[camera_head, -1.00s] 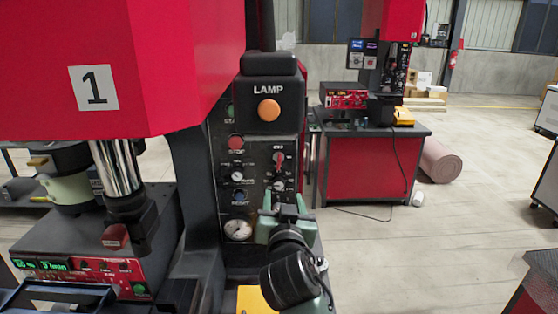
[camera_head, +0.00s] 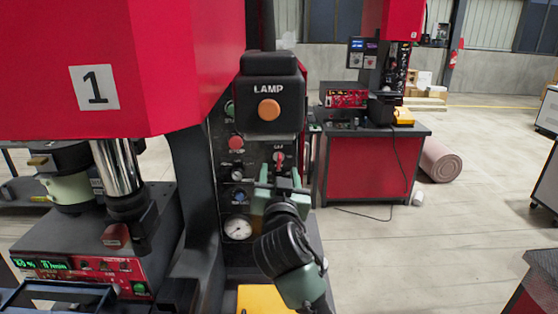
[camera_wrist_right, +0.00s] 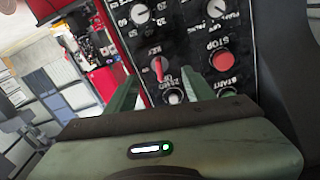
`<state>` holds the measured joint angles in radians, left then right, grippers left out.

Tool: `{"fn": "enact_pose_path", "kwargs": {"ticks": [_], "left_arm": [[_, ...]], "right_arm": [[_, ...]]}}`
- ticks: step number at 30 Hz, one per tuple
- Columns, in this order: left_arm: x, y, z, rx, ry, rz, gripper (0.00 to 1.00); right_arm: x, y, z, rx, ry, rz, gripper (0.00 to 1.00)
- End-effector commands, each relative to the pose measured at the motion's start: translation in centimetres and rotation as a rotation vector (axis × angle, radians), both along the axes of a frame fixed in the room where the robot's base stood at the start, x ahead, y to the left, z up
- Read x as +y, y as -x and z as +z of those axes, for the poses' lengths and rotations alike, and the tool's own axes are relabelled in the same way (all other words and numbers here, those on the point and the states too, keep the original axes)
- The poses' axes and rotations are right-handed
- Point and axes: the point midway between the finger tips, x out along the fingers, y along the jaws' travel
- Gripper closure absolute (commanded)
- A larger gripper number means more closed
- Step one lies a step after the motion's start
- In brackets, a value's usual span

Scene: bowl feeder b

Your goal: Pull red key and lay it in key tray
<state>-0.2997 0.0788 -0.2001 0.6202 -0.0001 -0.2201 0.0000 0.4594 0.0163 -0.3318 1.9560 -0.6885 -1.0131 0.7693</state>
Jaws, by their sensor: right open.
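The red key (camera_head: 279,156) sits in its switch on the black control panel (camera_head: 222,143), below the lamp box. It also shows in the right wrist view (camera_wrist_right: 158,67), upright in the panel. My right gripper (camera_head: 281,182) is open in front of the panel, just below the key in the head view. In the wrist view its two green fingers (camera_wrist_right: 160,88) stand apart on either side of the key's line, with nothing between them held. I cannot tell which thing is the key tray. My left gripper is not in view.
The lamp box (camera_head: 268,92) juts out above the key. Knobs, a gauge (camera_head: 238,228) and a red stop button (camera_wrist_right: 222,60) surround it. A yellow surface (camera_head: 262,299) lies below the panel. A dark frame (camera_head: 60,290) is at bottom left. Open floor lies to the right.

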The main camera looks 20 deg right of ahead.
Motion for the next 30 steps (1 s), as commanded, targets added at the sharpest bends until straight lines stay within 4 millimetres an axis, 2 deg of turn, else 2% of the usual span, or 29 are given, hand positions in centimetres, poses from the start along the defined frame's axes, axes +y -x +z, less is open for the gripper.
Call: {"fn": "enact_pose_path", "kwargs": {"ticks": [6, 12, 30], "left_arm": [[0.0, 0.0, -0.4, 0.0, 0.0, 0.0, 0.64], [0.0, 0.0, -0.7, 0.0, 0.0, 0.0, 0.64], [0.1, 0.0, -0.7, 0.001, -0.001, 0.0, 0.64]], "right_arm": [[-0.9, -3.0, 0.0, 0.001, -0.001, -0.002, 0.47], [-1.3, -4.6, 0.1, 0.0, -0.002, 0.0, 0.47], [-1.5, -5.0, 0.1, 0.0, -0.001, 0.0, 0.47]]}}
